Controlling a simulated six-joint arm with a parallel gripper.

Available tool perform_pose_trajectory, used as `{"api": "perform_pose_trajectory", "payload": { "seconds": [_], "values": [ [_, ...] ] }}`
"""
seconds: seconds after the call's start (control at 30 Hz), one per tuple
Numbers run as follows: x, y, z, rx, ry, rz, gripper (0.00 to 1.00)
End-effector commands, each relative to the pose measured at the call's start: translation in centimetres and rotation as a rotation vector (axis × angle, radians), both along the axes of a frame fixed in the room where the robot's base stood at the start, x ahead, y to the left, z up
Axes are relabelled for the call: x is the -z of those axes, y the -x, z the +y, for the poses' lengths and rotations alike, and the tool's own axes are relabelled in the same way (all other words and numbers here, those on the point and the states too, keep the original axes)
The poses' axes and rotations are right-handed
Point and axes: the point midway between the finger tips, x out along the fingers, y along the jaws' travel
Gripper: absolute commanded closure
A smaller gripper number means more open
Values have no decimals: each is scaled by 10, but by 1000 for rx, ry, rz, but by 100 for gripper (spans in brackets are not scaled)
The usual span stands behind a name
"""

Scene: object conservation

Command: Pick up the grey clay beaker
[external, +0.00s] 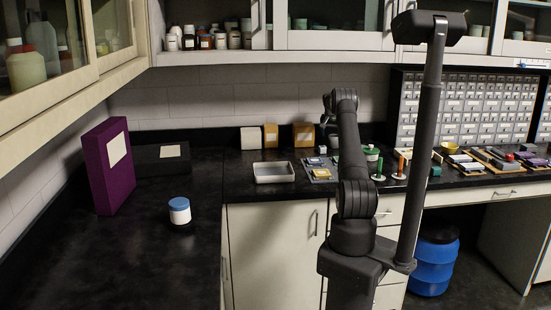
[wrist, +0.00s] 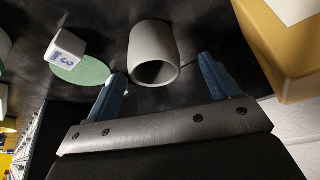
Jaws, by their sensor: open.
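The grey clay beaker (wrist: 151,42) shows at the top middle of the wrist view, its round open mouth facing my gripper. My gripper (wrist: 162,69) is open, with one blue finger on each side of the beaker's mouth in the picture. Gaps show between both fingers and the beaker, and nothing is held. How deep the beaker lies between the fingers is hard to tell. In the external view my arm hides the gripper, and I cannot make out the beaker clearly.
A white numbered block (wrist: 66,46) and a green disc (wrist: 84,74) lie left of the beaker in the wrist view. A yellow-brown box (wrist: 285,50) stands close on the right. In the external view a metal tray (external: 273,173) and blue-lidded jar (external: 180,211) stand on the black counter.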

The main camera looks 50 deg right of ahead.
Motion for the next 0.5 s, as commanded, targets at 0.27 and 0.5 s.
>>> {"api": "perform_pose_trajectory", "payload": {
  "seconds": [0.27, 0.5],
  "values": [
    [34, 5, -10, 0, -4, 2, 19],
    [49, 2, -17, -1, 0, -1, 19]
  ]
}}
